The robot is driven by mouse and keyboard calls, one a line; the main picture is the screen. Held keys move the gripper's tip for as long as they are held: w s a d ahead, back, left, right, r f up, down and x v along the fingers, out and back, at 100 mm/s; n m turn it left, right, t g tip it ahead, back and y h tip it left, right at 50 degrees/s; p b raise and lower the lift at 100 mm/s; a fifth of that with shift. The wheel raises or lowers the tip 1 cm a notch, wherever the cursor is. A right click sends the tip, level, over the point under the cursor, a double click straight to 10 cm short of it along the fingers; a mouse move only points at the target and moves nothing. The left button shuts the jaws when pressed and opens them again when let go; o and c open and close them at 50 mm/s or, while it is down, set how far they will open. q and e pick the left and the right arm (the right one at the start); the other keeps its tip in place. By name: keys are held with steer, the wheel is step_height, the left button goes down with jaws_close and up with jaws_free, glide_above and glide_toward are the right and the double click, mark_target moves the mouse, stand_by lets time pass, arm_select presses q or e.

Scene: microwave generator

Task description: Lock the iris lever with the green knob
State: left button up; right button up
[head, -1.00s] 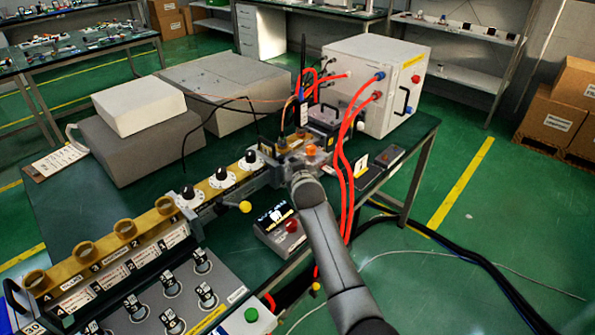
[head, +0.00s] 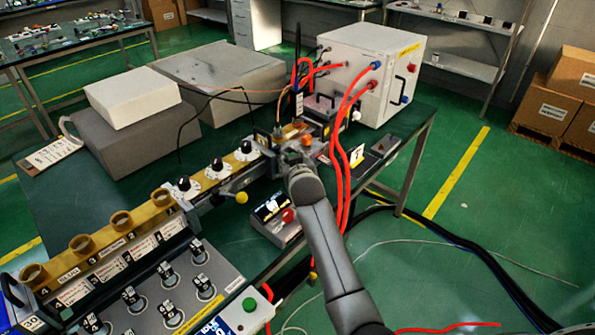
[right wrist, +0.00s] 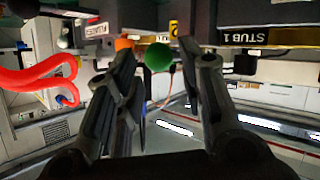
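The green knob (right wrist: 158,57) is a round ball in the right wrist view. It shows in the gap between the fingertips of my right gripper (right wrist: 158,58). The fingers stand apart on either side of it; I cannot tell whether either touches it. In the head view my right gripper (head: 296,168) is at the far end of the brass waveguide line, beside an orange knob (head: 307,140). The orange knob also shows in the wrist view (right wrist: 123,43). The green knob and its lever are hidden by my arm in the head view. My left gripper is out of view.
Red cables (head: 344,140) hang just right of my right arm. A yellow ball knob (head: 241,197) sticks out to its left. A small box with a red button (head: 288,215) lies below. A white-grey power unit (head: 365,75) stands behind.

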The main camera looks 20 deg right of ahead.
steer(key=v, duration=0.9)
stand_by(0.3)
steer(key=s+d+f+g+y, duration=0.1)
steer(key=s+f+g, duration=0.3)
steer(key=s+f, duration=0.8)
steer(key=s+a+f+n+g+y, duration=0.1)
steer(key=s+f+g, duration=0.15)
steer(key=s, duration=0.95)
steer(key=s+f+n+g+y, duration=0.1)
steer(key=s+g, duration=0.2)
steer(key=s, duration=1)
step_height(320, 180, down, 27)
steer(key=s+g, duration=0.2)
steer(key=s+d+f, duration=0.2)
steer(key=s+f, duration=1.3)
steer(key=s, duration=0.1)
steer(key=shift+s+d+f+g, duration=0.15)
steer(key=shift+s+d+g, duration=0.1)
steer(key=shift+s+g, duration=0.2)
